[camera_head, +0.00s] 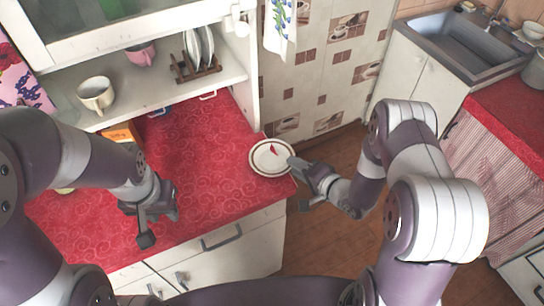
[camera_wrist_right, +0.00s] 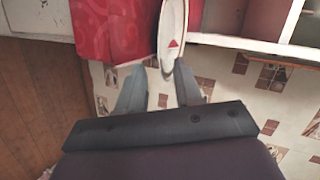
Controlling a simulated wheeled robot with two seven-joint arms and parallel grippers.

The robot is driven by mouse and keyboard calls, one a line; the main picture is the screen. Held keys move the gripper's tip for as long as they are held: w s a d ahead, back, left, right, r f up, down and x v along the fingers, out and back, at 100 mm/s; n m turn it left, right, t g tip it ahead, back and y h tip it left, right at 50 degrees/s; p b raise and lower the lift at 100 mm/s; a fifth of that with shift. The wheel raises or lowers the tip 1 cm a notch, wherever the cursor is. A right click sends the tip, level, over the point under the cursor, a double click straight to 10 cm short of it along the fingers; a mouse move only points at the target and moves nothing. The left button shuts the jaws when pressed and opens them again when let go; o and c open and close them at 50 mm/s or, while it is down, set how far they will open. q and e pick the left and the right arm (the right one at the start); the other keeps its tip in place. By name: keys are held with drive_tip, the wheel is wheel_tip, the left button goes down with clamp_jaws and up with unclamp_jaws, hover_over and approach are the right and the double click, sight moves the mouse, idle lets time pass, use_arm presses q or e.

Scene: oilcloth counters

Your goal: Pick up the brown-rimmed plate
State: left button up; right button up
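The brown-rimmed plate (camera_head: 266,155) is white with a dark rim and a small red mark. It lies at the right end of the red counter, near its edge. My right gripper (camera_head: 300,186) is open at the plate's right side, with one finger close to the rim. In the right wrist view the plate (camera_wrist_right: 171,22) appears narrow and steeply foreshortened. Its near end reaches between the open fingers (camera_wrist_right: 159,66), closer to the right finger; contact cannot be told. My left gripper (camera_head: 138,223) is open and empty above the left part of the counter.
The red counter (camera_head: 215,150) is mostly clear between my left gripper and the plate. A shelf above it holds a cream cup (camera_head: 96,95), a pink cup (camera_head: 141,54) and a rack with plates (camera_head: 199,48). An orange box (camera_head: 121,133) stands beneath. A sink (camera_head: 455,48) is at the right.

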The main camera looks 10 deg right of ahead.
drive_tip(key=shift+w+a+f, duration=0.1)
drive_tip(key=shift+w+f, duration=0.1)
drive_tip(key=shift+w, duration=0.1)
drive_tip(key=shift+s, duration=0.1)
clamp_jaws()
drive_tip(key=shift+r, duration=0.15)
drive_tip(key=s+d+r, duration=0.5)
drive_tip(key=s+r, duration=0.5)
drive_tip(key=r, duration=0.1)
drive_tip(key=shift+s, duration=0.25)
drive_tip(key=shift+f, duration=0.1)
